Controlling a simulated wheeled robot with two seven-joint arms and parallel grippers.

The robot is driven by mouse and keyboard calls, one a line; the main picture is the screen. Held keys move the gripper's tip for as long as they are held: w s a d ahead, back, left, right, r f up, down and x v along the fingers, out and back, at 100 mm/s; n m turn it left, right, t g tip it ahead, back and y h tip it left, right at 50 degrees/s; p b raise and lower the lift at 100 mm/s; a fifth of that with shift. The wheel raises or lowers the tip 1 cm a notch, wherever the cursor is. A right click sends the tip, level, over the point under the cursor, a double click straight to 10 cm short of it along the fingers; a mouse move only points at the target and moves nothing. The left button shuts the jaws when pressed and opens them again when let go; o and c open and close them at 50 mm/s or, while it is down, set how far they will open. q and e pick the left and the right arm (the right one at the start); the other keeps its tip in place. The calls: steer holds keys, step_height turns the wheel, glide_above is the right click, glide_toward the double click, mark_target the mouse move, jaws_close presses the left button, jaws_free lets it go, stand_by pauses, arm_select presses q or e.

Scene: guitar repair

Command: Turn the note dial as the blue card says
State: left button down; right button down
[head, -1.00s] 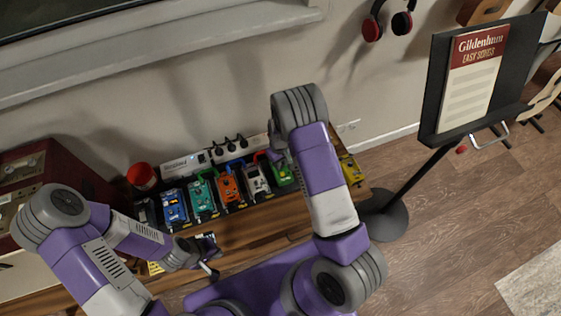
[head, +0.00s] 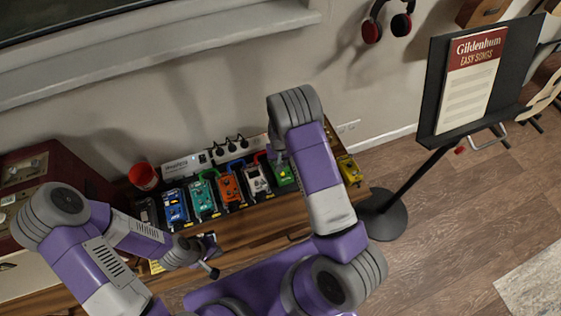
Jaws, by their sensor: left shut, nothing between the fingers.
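A row of coloured pedals stands on the wooden bench: a blue pedal (head: 175,206), a teal pedal (head: 202,199), an orange pedal (head: 229,188), a grey-white pedal (head: 256,180) and a green pedal (head: 282,173). I cannot tell which control is the note dial, and I make out no blue card. My left gripper (head: 214,268) is shut and empty, in front of the pedals and apart from them. My right arm reaches over the right end of the row; its gripper is mostly hidden behind my own arm near the green pedal.
A yellow pedal (head: 349,169) sits at the bench's right end. A power strip (head: 240,149) with plugs lies behind the row. A red can (head: 143,177) and a dark red amplifier (head: 65,165) stand left. A music stand (head: 475,80) rises from the floor at right.

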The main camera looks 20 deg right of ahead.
stand_by(0.4)
steer(key=c, duration=1)
jaws_free()
step_height(320, 180, up, 8)
steer(key=shift+f+p, duration=0.2)
steer(key=shift+p, duration=0.9)
steer(key=s+a+f+y, duration=0.1)
steer(key=s+a+f, duration=0.1)
steer(key=s, duration=0.3)
steer(key=s+a+f+y, duration=0.1)
steer(key=s+a+f, duration=0.2)
steer(key=s, duration=0.3)
steer(key=s+a+f, duration=0.3)
steer(key=s+a, duration=0.1)
steer(key=s, duration=0.2)
steer(key=shift+f+n+y, duration=0.15)
steer(key=shift+n+y, duration=0.15)
steer(key=shift+y, duration=0.1)
steer(key=shift+t+y, duration=0.3)
steer(key=shift+y, duration=0.4)
steer(key=s+a, duration=0.2)
steer(key=s+a+r, duration=0.1)
steer(key=a, duration=0.1)
steer(key=shift+s+r, duration=0.2)
steer(key=shift+s, duration=0.2)
